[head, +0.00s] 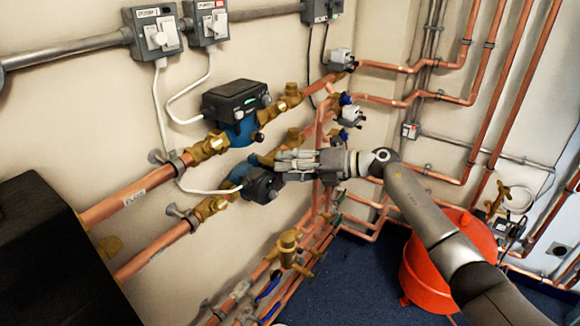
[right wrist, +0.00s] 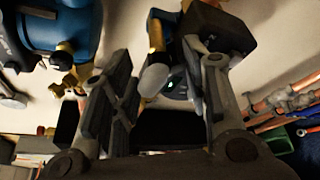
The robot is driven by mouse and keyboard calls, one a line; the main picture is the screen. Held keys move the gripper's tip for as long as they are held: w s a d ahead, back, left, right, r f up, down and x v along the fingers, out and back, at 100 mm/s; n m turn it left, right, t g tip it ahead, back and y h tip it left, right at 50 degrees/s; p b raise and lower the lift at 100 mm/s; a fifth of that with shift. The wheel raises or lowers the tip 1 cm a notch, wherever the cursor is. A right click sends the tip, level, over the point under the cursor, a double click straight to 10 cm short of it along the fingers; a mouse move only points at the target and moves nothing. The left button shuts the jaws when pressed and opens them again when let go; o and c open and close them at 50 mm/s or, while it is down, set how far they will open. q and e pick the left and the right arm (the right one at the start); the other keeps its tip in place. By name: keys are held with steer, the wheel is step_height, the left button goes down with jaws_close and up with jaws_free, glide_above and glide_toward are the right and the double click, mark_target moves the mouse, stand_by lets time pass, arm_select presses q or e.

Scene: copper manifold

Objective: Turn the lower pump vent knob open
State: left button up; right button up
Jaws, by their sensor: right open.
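The lower pump is blue with a dark grey head (head: 260,186) and sits on the lower copper pipe by the left wall. My right gripper (head: 281,165) is open, just right of and partly over this pump in the head view. In the right wrist view my right gripper (right wrist: 165,85) has its two fingers spread. A pale rounded piece (right wrist: 153,79) shows between them; I cannot tell if it is the vent knob or whether a finger touches it. The vent knob is not clearly visible in the head view. My left gripper is not in view.
The upper pump with its black box (head: 236,100) is just above. Copper pipes and brass valves (head: 289,245) lie below and right. A red vessel (head: 425,270) stands on the blue floor under my right arm. A large black box (head: 45,250) fills the lower left.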

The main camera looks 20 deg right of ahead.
steer(key=shift+d, duration=0.1)
steer(key=v, duration=1.2)
